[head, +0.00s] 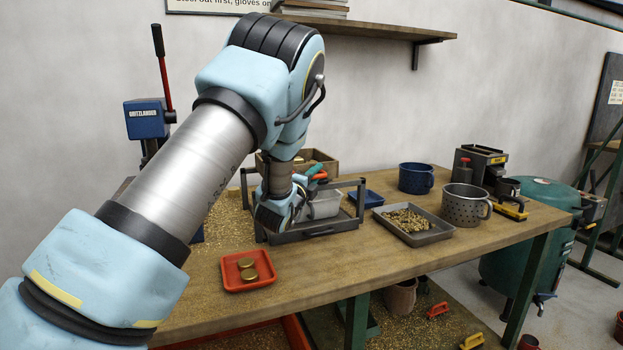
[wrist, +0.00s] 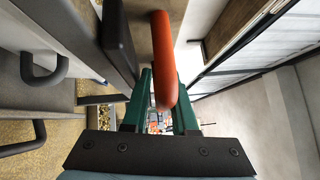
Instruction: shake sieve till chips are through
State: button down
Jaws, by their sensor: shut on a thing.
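My gripper (head: 314,172) has its green fingers shut on an orange handle (head: 321,176) above the middle of the bench. The wrist view shows the orange handle (wrist: 163,50) between the green fingers (wrist: 165,95). Beside and below the handle is a light grey box (head: 326,204), which looks like the sieve, in a dark frame (head: 361,200) with upright posts. My wrist hides part of it, so I cannot see its mesh or any chips inside. A grey tray (head: 440,235) holding brass chips (head: 405,218) stands to the right. Brass chips also show small in the wrist view (wrist: 97,100).
A blue mug (head: 416,178), a perforated metal pot (head: 465,204) and dark equipment (head: 480,165) stand at right. The front bench middle (head: 330,275) is clear.

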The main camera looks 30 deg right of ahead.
aim_at(330, 171)
jog(key=d+b, duration=0.1)
jog(key=d, duration=0.1)
jog(key=d+b, duration=0.1)
jog(key=d, duration=0.1)
jog(key=shift+s+r, duration=0.2)
jog(key=shift+r, duration=0.2)
jog(key=shift+d+r, duration=0.15)
jog(key=shift+d, duration=0.15)
jog(key=c, duration=0.8)
grip_release()
jog(key=shift+c, duration=0.2)
jog(key=shift+a+f, duration=0.1)
jog(key=shift+f, duration=0.2)
jog(key=shift+s, duration=0.1)
